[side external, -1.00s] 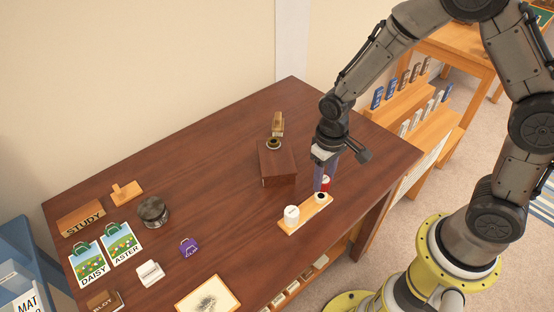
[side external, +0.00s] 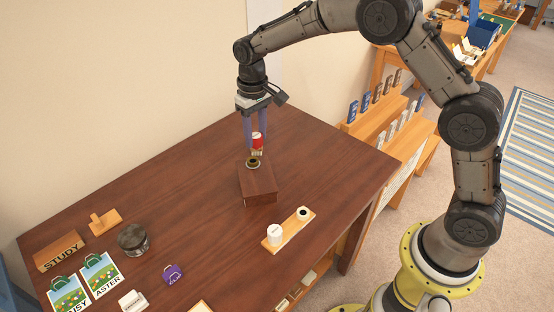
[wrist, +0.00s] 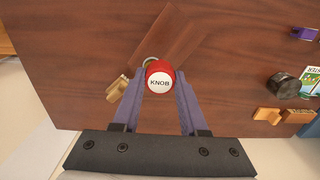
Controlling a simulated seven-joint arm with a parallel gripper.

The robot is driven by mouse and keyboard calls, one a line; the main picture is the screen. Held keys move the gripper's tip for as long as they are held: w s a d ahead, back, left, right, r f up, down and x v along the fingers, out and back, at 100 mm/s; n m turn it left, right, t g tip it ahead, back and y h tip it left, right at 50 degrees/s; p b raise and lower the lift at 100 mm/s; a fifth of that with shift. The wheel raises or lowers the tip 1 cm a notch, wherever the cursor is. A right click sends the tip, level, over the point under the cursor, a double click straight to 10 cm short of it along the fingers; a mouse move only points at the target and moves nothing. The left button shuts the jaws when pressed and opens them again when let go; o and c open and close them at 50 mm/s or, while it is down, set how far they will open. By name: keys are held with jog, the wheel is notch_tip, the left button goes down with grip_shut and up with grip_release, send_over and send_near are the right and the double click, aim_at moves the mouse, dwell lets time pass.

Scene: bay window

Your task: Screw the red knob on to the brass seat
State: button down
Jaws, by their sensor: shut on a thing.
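The red knob (side external: 257,140), with a white top reading KNOB, is held between the fingers of my gripper (side external: 256,138). The knob (wrist: 159,78) also shows in the wrist view between the two purple fingers (wrist: 159,88). The brass seat (side external: 254,163) is a dark-centred ring at the far end of the brown wooden box (side external: 258,187). The knob is above the seat in the side view, with a small gap seeming to show. In the wrist view the knob hides most of the seat (wrist: 150,62); I cannot tell whether they are exactly in line.
A wooden board (side external: 289,230) with a white knob (side external: 274,233) and a dark-centred white piece (side external: 303,213) lies in front. A grey round jar (side external: 133,238) stands left. The table (side external: 180,190) between is clear.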

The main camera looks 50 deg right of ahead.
jog(key=w, duration=0.1)
jog(key=w+d, duration=0.1)
jog(key=w, duration=0.1)
jog(key=shift+w+d+f, duration=0.2)
jog(key=shift+w+d, duration=0.05)
jog(key=shift+w, duration=0.05)
jog(key=shift+f, duration=0.1)
jog(key=shift+f, duration=2.8)
jog(key=shift+f, duration=1.35)
jog(key=shift+c, duration=1.8)
grip_release()
